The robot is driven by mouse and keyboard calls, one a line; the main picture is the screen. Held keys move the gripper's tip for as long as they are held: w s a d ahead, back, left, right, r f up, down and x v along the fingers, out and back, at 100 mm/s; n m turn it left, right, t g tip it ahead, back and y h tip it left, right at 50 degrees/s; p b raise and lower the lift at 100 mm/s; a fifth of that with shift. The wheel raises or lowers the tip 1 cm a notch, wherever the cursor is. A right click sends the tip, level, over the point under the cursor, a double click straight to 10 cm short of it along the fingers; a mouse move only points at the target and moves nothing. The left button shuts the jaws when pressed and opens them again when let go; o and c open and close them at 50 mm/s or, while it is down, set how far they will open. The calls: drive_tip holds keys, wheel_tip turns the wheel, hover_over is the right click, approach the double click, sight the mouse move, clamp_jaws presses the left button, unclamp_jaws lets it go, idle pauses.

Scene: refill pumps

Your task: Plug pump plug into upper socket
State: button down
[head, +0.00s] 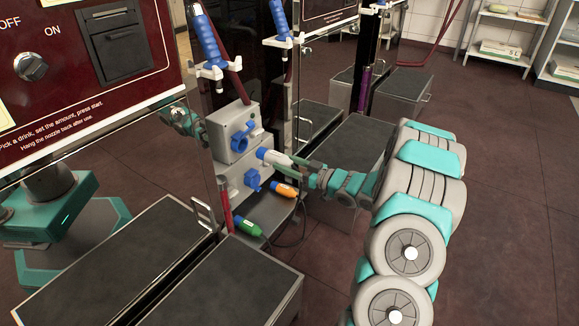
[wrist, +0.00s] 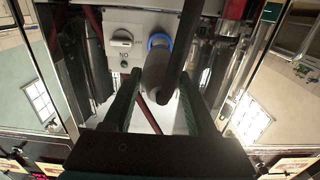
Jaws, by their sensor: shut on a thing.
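A grey box with two blue sockets stands on the pump. The upper socket (head: 240,143) is round and open-faced, and the lower socket (head: 252,180) has a blue cover. My gripper (head: 300,165) is shut on a pale plug (head: 275,158) with a blue tip, just right of the upper socket in the head view. The tip looks apart from the socket there. In the wrist view, the plug (wrist: 158,75) lies between my fingers (wrist: 158,100), with a blue ring (wrist: 160,42) behind its end. The plug hides part of that ring.
An orange plug (head: 285,189) and a green plug (head: 246,226) rest below the box, with a dark cable nearby. Blue-handled nozzles (head: 207,40) hang above. Dark-topped low cabinets (head: 240,285) stand in front.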

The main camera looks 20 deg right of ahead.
sight(262, 153)
drive_tip(key=shift+x, duration=2.5)
drive_tip(key=shift+w+a, duration=0.45)
drive_tip(key=shift+w, duration=0.15)
drive_tip(key=shift+p+x, duration=0.8)
drive_tip(key=shift+x, duration=0.85)
drive_tip(key=shift+c, duration=0.6)
unclamp_jaws()
drive_tip(key=shift+r, duration=0.1)
